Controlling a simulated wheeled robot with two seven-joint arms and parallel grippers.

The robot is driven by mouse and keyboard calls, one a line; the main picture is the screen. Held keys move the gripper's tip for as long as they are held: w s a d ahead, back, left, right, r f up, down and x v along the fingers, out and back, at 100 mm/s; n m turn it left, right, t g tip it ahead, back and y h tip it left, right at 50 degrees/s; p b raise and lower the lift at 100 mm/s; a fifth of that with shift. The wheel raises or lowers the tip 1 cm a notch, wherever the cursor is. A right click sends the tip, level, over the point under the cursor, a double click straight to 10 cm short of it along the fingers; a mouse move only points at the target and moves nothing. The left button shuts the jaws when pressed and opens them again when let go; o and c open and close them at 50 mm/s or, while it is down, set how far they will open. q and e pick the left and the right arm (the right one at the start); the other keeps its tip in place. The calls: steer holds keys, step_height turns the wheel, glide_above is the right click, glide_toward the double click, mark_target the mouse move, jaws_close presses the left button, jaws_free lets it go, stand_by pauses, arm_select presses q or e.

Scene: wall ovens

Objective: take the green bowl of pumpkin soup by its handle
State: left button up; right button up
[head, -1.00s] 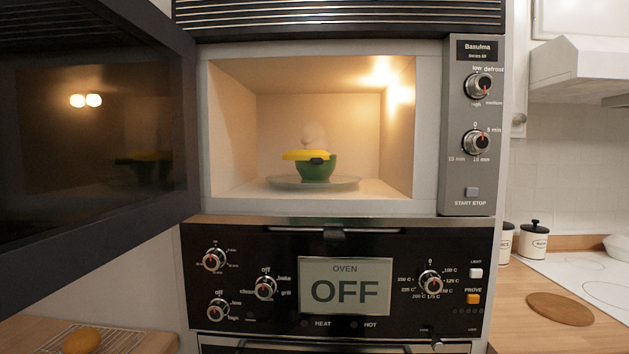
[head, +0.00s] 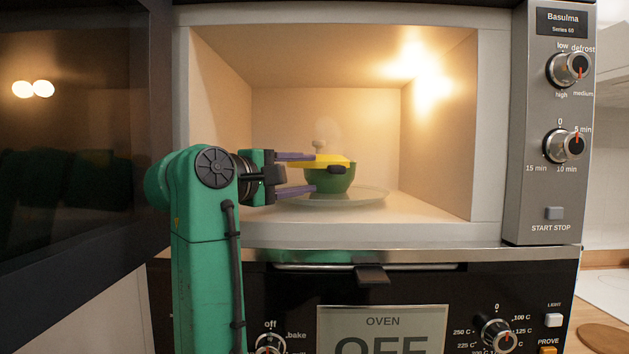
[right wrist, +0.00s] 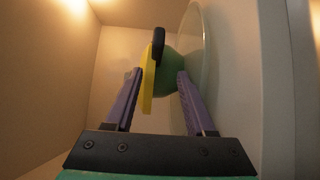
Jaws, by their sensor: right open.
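The green bowl (head: 336,180) stands upright on the glass plate inside the open microwave. A yellow lid-like top (head: 330,161) covers it, and faint steam rises above. In the right wrist view, the bowl (right wrist: 172,72) and yellow top (right wrist: 149,82) appear sideways, with the black handle (right wrist: 158,43) beyond the fingertips. My right gripper (head: 313,172) reaches in from the left, open, its purple fingers one above the other at the bowl's left side. In the right wrist view, the open gripper (right wrist: 160,72) has the yellow top's edge between its fingers; I cannot tell whether they touch. My left gripper is out of view.
The glass plate (head: 370,196) lies on the microwave floor. The dark open door (head: 75,130) stands close on the left of my arm. The control panel (head: 551,190) is on the right, and the oven panel (head: 470,295) is below. The cavity's right side is free.

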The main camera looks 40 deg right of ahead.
mark_target(328, 169)
steer(key=shift+d+r, duration=0.15)
steer(key=shift+d, duration=0.3)
steer(key=s+d+p, duration=0.1)
steer(key=s+d+r+p, duration=0.1)
steer(key=d, duration=0.1)
steer(key=shift+s+d, duration=0.2)
steer(key=shift+d, duration=0.05)
steer(key=shift+w+d+f, duration=0.2)
steer(key=shift+w+d, duration=0.25)
steer(key=shift+d, duration=0.2)
steer(key=shift+w+d+f, duration=0.2)
steer(key=shift+w+d, duration=0.25)
steer(key=shift+d, duration=0.15)
steer(key=shift+s+a, duration=0.1)
steer(key=shift+s, duration=0.05)
steer(key=c, duration=0.4)
steer(key=shift+r, duration=0.1)
jaws_close()
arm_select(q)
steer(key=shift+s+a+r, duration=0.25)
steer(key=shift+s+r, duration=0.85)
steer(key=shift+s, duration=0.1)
